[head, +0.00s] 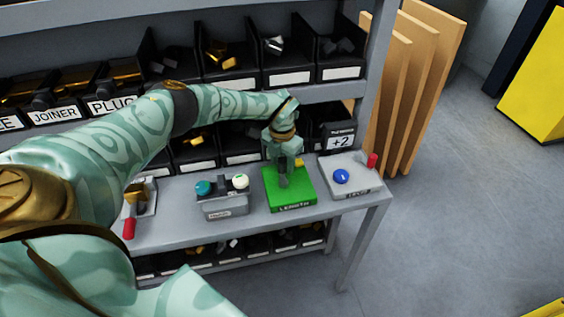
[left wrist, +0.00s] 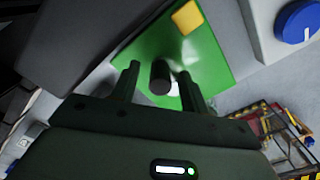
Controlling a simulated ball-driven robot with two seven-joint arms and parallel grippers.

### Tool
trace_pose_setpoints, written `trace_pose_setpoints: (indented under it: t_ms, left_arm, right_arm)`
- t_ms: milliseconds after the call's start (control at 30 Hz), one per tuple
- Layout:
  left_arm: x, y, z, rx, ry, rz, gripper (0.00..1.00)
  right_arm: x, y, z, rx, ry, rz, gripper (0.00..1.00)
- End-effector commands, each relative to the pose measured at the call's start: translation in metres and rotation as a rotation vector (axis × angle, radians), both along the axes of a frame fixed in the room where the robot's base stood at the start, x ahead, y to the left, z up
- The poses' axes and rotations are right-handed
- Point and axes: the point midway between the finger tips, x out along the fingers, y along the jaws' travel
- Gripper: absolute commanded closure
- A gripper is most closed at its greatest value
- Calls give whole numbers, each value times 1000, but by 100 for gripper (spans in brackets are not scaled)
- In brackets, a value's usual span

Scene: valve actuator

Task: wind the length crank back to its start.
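The length crank box (head: 290,197) is a green box labelled LENGTH on the bench, with a yellow piece (head: 299,162) on its top; its green top also shows in the left wrist view (left wrist: 210,55). My left gripper (head: 284,172) is directly above it, pointing down. In the left wrist view a dark round knob (left wrist: 160,76) stands between the two fingers of my left gripper (left wrist: 158,85). Gaps show on both sides, so the gripper looks open around the knob. The crank's arm is mostly hidden. My right gripper is not in view.
A small display (head: 340,141) reads +2 behind the box. A grey box with a blue knob (head: 341,176) and red handle (head: 372,160) stands to the right. A box with teal and white buttons (head: 225,205) and a red-handled lever (head: 129,228) stand left. Shelf bins line the back.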

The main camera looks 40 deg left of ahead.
Motion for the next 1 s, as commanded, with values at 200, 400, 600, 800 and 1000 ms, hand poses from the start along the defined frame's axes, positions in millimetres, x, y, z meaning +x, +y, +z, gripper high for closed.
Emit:
trace_pose_setpoints:
  t_ms: [200,400,600,800,1000]
  left_arm:
    - [-1,0,-1,0,4,-1,55]
    - [-1,0,13,0,3,-1,55]
    - [-1,1,63,0,-1,-1,55]
    - [-1,0,116,0,-1,-1,55]
    - [-1,0,151,0,2,-1,55]
  right_arm:
    - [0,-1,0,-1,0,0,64]
    - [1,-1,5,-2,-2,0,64]
    - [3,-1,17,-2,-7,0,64]
    - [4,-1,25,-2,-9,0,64]
    - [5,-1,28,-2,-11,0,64]
